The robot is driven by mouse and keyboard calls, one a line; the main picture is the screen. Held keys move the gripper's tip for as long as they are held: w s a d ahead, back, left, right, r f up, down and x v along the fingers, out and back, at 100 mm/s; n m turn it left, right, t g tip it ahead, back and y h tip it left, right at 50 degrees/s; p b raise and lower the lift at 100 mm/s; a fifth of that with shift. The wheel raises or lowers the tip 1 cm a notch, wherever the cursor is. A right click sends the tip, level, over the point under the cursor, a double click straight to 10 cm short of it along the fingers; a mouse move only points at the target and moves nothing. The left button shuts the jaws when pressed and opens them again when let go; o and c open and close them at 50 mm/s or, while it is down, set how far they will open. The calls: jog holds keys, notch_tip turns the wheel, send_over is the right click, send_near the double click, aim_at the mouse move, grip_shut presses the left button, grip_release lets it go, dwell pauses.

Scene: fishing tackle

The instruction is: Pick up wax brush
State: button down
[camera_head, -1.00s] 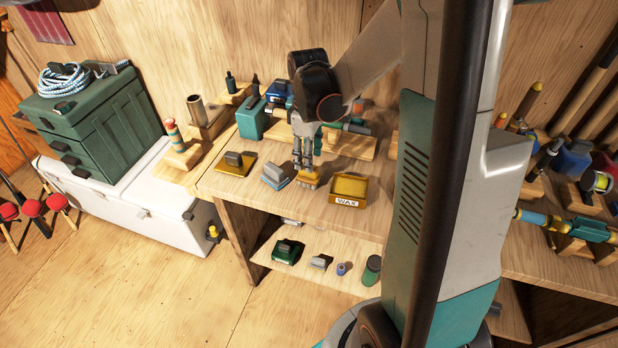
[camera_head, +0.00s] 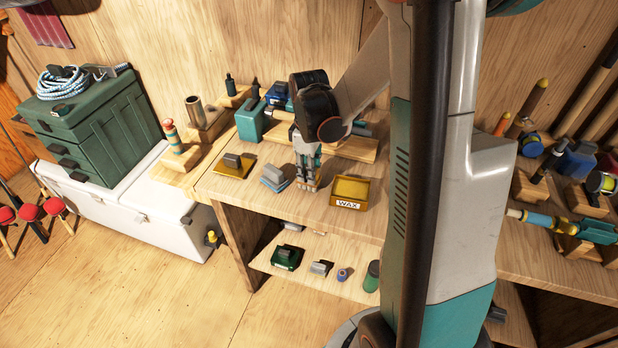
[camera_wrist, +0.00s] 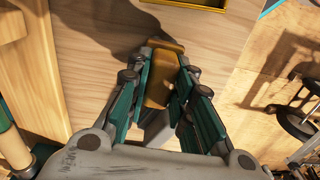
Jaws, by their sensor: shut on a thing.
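My gripper (camera_head: 307,184) is low over the bench top, between a grey-and-blue block-shaped item and the yellow tray labelled WAX (camera_head: 350,190). In the wrist view my gripper (camera_wrist: 160,76) is shut on a yellow-tan piece, the wax brush (camera_wrist: 163,60), with one finger on each side. Its far end sticks out past the fingertips. In the head view the fingers mostly hide the brush. I cannot tell whether it touches the bench top. The tray's yellow edge (camera_wrist: 185,3) shows at the top of the wrist view.
A grey-and-blue item (camera_head: 274,178) stands close left of my gripper, and a yellow-based one (camera_head: 235,166) farther left. A teal box (camera_head: 250,121) and wooden stands are behind. A lower shelf (camera_head: 318,285) holds small items. Bare bench top lies in front of the gripper.

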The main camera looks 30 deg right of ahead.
notch_tip(320, 180, up, 20)
jog(key=p, duration=0.7)
jog(key=c, duration=2.1)
grip_release()
jog(key=shift+c, duration=1.3)
jog(key=shift+f, duration=0.1)
